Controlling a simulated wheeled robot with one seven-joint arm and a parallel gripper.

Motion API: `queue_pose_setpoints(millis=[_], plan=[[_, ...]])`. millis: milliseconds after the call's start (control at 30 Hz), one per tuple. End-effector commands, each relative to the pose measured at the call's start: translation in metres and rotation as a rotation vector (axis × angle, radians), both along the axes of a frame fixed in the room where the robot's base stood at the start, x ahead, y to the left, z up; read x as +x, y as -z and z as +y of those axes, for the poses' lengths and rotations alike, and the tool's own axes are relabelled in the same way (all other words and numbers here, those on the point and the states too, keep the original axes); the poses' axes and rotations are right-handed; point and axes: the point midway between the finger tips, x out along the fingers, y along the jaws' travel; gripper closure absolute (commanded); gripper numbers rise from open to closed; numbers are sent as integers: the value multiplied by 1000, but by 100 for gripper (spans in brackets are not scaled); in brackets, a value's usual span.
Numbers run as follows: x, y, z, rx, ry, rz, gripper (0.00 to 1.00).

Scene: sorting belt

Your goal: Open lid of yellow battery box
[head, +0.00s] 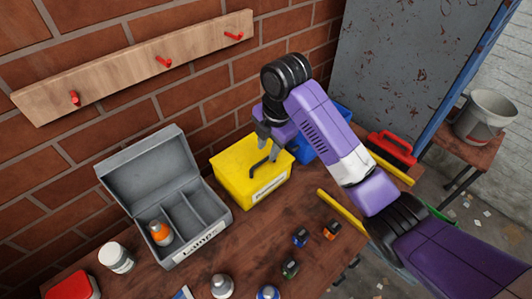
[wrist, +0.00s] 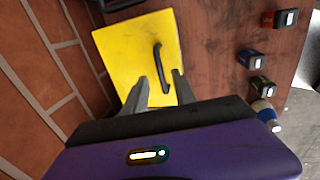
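The yellow battery box (head: 240,185) stands on the wooden table against the brick wall, with its lid (head: 247,157) shut. A dark bar handle (head: 260,163) is on the lid. In the wrist view the lid (wrist: 126,55) fills the upper middle, and the handle (wrist: 158,62) runs lengthwise. My gripper (head: 268,142) is above the lid by the handle. In the wrist view my gripper (wrist: 158,82) has its two fingers apart, with the near part of the handle between or just below them. I cannot tell whether they touch it.
A grey lamp box (head: 180,216) with its lid up stands left of the yellow box, an orange-capped bottle (head: 160,232) inside. A blue bin (head: 305,150) is behind my arm. Several small batteries (head: 300,237) lie in front. A white jar (head: 116,257) stands front left.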

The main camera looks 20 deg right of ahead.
Motion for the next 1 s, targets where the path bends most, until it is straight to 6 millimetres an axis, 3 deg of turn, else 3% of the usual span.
queue_pose_setpoints(millis=[300,633,800,1000], plan=[[7,36,2,0,1,0,68],[7,40,2,0,1,-1,68],[7,40,2,0,2,-1,100],[7,40,2,0,2,-1,100]])
